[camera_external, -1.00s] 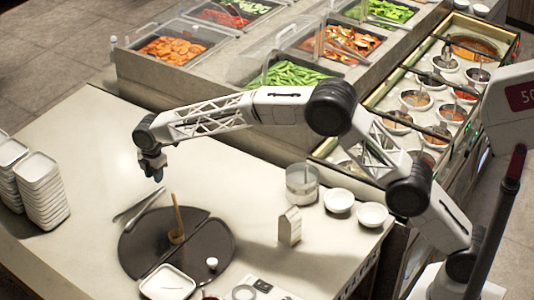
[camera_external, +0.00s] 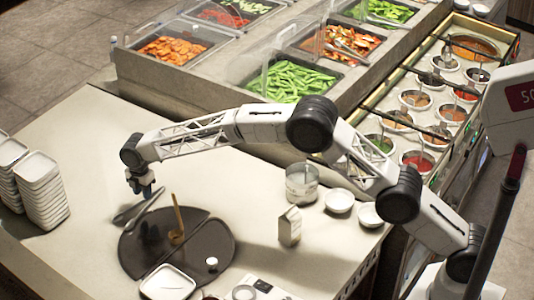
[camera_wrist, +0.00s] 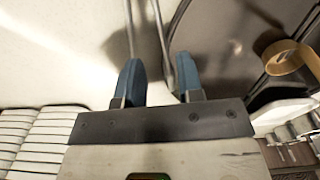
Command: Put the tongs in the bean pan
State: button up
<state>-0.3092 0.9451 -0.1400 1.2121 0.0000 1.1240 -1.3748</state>
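The silver tongs (camera_external: 128,214) lie at the left edge of the dark round board, slanting up to the right. In the wrist view their two thin arms (camera_wrist: 160,38) run up from between and beside my blue fingers. My gripper (camera_external: 143,192) is low, right at the upper end of the tongs. In the wrist view my gripper (camera_wrist: 158,75) is open, with a clear gap between the fingers. I cannot tell whether the fingers touch the tongs. The bean pan (camera_external: 288,80), filled with green beans, sits in the counter behind the table.
The dark round board (camera_external: 205,245) carries an upright wooden tool (camera_external: 177,218). Stacked white dishes (camera_external: 42,190) stand left. A clear container (camera_external: 301,184), a small carton (camera_external: 289,226) and white bowls (camera_external: 338,200) stand right. A raised counter edge and clear guards stand before the food pans.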

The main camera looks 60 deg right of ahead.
jog(key=shift+f, duration=0.85)
jog(key=shift+f, duration=2.65)
grip_shut()
